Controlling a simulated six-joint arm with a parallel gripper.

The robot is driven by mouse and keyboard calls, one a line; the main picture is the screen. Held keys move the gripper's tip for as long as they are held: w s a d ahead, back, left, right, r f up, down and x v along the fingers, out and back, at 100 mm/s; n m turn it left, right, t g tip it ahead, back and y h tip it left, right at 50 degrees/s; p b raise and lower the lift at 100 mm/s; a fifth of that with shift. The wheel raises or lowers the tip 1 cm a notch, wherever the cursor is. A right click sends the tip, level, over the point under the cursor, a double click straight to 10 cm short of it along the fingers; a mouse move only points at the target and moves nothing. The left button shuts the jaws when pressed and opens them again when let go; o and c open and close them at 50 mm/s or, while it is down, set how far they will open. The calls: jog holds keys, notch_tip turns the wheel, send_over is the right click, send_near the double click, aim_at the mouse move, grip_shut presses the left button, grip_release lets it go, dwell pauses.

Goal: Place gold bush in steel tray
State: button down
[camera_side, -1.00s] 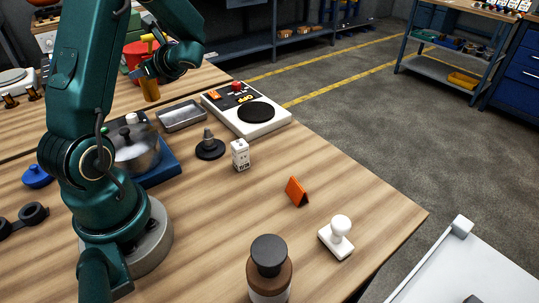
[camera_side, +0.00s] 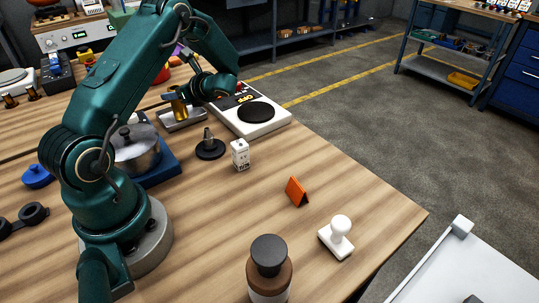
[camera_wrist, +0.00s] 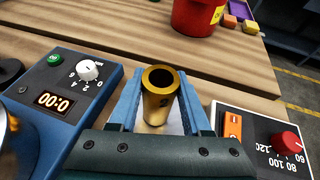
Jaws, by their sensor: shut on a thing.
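My gripper (camera_side: 184,96) is shut on the gold bush (camera_side: 179,109), a hollow cylinder held upright. In the wrist view the bush (camera_wrist: 158,98) sits between the two blue fingers, with its dark bore facing the camera. The steel tray (camera_side: 172,127) is a shallow grey rectangle on the bench. In the side view the bush is over the tray, low down, and I cannot tell whether its lower end touches the tray floor. My forearm and gripper hide part of the tray's far right side.
A white hotplate (camera_side: 252,117) stands right of the tray. A pot (camera_side: 137,155) on a blue base stands at its left front. A black stand with a peg (camera_side: 210,149) is in front. In the wrist view a red tub (camera_wrist: 196,16) stands behind.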

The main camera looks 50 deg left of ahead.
jog(key=shift+c, duration=1.8)
grip_release()
jog(key=shift+f, duration=0.1)
jog(key=shift+d+r, duration=0.15)
jog(key=shift+r, duration=0.05)
jog(key=v, duration=1.1)
jog(key=s+d+r+n+t+h, duration=0.2)
jog(key=s+d+n+t+h, duration=0.1)
jog(key=d, duration=0.5)
jog(key=s+d+r+n+t+h, duration=0.2)
jog(key=s+d+n+t+h, duration=0.1)
jog(key=d+n+h, duration=0.2)
jog(key=s+d+r+n+t+h, duration=0.2)
jog(key=d+n+h, duration=0.3)
jog(key=d, duration=0.7)
jog(key=shift+s+n+t, duration=0.5)
jog(key=shift+s+n, duration=0.4)
jog(key=shift+n, duration=0.1)
